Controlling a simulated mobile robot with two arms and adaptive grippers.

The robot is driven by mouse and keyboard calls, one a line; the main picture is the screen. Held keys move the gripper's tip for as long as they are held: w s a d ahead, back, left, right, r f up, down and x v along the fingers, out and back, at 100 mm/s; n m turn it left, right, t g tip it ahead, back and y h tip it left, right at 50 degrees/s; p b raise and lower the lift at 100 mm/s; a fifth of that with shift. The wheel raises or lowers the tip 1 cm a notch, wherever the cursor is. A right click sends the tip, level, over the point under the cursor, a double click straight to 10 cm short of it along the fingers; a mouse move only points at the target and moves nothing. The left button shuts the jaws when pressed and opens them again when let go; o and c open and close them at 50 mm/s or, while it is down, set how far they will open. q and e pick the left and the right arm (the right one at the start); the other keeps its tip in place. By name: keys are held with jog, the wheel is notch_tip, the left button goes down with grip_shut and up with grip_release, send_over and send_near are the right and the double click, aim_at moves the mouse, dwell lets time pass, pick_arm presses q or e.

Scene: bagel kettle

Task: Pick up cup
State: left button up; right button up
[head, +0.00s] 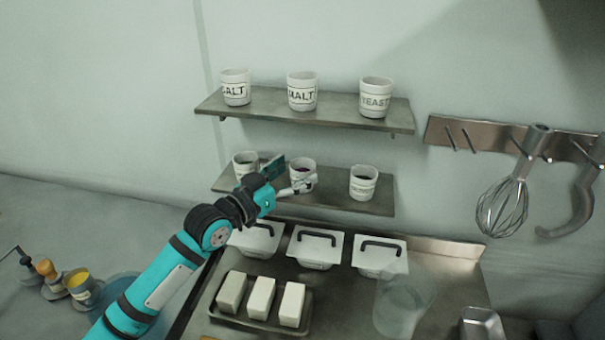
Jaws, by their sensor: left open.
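Three white labelled cups stand upright on the upper shelf: a left cup (236,87), a "MALT" cup (302,92) and a "YEAST" cup (375,97). On the lower shelf stand a left cup (243,161), a middle cup (303,172) with dark contents, and a right cup (363,183). My left gripper (287,177) is open at the lower shelf, just left of the middle cup. One finger is behind its left side, the other overlaps its lower front. I cannot tell whether they touch it. My right gripper is out of view.
The upper shelf (345,119) overhangs the lower shelf (340,204). Below are white lidded bins (315,255), a tray of white blocks (262,325) and a clear container (402,305). A whisk (502,205) hangs at the right. Small pots (80,285) stand at lower left.

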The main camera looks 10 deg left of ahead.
aim_at(310, 162)
pick_arm(q)
jog(key=p+x, duration=0.1)
jog(key=x, duration=0.3)
jog(key=shift+w+f, duration=0.15)
jog(key=shift+w, duration=0.1)
jog(key=shift+s, duration=0.1)
jog(key=shift+c, duration=1.2)
jog(key=c, duration=0.9)
jog(key=shift+c, duration=0.3)
